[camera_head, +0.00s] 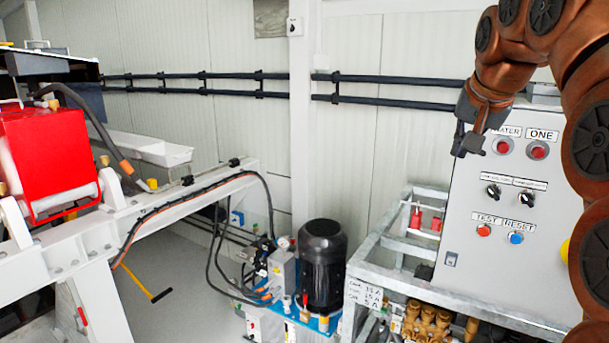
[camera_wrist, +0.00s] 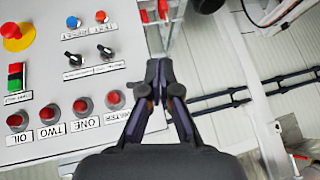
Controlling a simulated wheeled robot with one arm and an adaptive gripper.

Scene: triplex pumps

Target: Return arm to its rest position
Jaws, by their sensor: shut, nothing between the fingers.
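My gripper (camera_head: 468,140) is shut and empty at the upper right of the head view, in front of the left edge of the grey control panel (camera_head: 470,225). In the wrist view my gripper (camera_wrist: 158,68) points upward in the picture with its fingertips together. The panel (camera_wrist: 75,22) fills the left of that view, upside down, and the fingers lie just beside its edge. My arm bends down along the right side of the head view and hides part of the panel. I cannot tell the exact gap between fingers and panel.
A galvanised frame (camera_head: 395,250) carries the panel, with brass pump parts (camera_head: 425,320) below. A black motor (camera_head: 322,265) stands left of it. A white beam (camera_head: 150,208) and red box (camera_head: 45,155) are at left. Dark pipes (camera_head: 390,102) cross the back wall.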

